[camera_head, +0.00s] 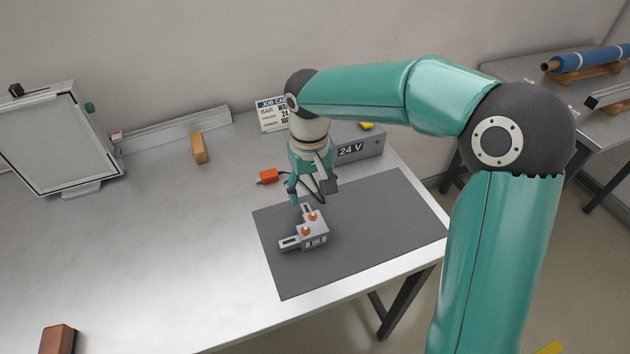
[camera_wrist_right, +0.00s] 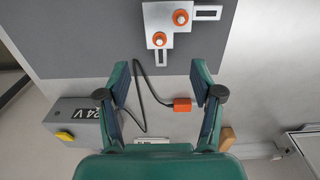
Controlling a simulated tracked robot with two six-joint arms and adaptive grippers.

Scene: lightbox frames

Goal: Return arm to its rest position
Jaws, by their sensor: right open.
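My right arm (camera_head: 360,92) reaches in from the right and bends down over the table. My right gripper (camera_head: 312,188) points down, near the far-left part of the dark grey mat (camera_head: 385,225). In the right wrist view the jaws of my right gripper (camera_wrist_right: 159,78) are apart with nothing held between them. A metal corner bracket (camera_head: 318,232) with two orange knobs lies on the mat, nearer than the gripper; the bracket (camera_wrist_right: 165,25) is beyond the fingertips in the wrist view. My left gripper is not in view.
A grey 24 V box (camera_head: 362,146) and a job card (camera_head: 271,115) stand behind the gripper. An orange connector (camera_head: 267,176) with a black cable lies beside it. A wooden block (camera_head: 199,148) and framed panel (camera_head: 60,140) are left. The table's left middle is clear.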

